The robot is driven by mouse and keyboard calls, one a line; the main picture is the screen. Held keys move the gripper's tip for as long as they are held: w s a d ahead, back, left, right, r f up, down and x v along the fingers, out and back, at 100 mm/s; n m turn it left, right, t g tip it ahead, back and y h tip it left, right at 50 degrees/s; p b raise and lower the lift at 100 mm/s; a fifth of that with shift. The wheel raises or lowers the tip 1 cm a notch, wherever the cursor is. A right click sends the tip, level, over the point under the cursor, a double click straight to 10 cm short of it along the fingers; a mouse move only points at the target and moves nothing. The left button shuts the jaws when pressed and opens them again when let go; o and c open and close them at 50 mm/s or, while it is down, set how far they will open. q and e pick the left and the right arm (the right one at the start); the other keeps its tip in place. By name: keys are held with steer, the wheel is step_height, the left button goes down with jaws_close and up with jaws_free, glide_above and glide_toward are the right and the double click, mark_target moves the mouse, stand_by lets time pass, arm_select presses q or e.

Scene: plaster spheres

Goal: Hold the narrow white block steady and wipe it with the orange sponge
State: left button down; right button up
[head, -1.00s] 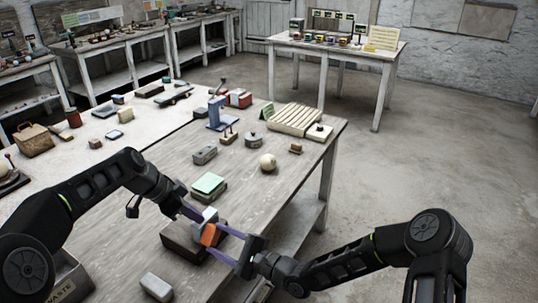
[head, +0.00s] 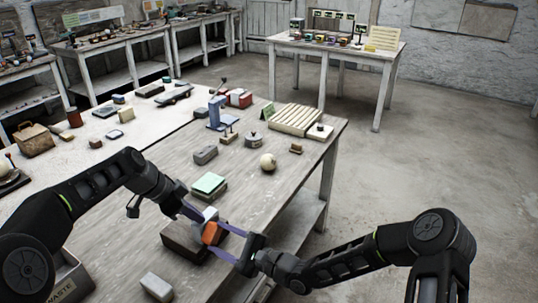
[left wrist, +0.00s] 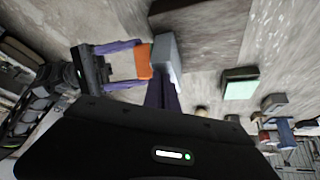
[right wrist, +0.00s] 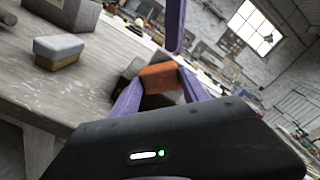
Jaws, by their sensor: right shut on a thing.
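The narrow white block (head: 209,213) stands at the dark brown block (head: 178,238) on the near bench; it looks pale grey in the left wrist view (left wrist: 168,52). My left gripper (head: 196,213) has its fingers close together, tips against the white block's side; the left wrist view also shows these fingers (left wrist: 163,92). My right gripper (head: 226,240) is shut on the orange sponge (head: 211,233), which sits against the white block's near face. The sponge shows between the right fingers in the right wrist view (right wrist: 160,76). The exact contact is partly hidden.
A green-topped block (head: 209,184) lies just behind. A pale block (head: 156,287) lies near the front edge. A plaster sphere (head: 268,162), a slatted rack (head: 297,118) and small tools stand farther back. The bench has bare room on its right.

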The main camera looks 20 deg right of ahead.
steer(key=shift+r, duration=0.15)
steer(key=shift+w+d+r, duration=0.45)
steer(key=shift+w+r, duration=0.15)
steer(key=shift+r, duration=0.05)
steer(key=shift+s+a+f, duration=0.5)
steer(key=shift+f, duration=0.15)
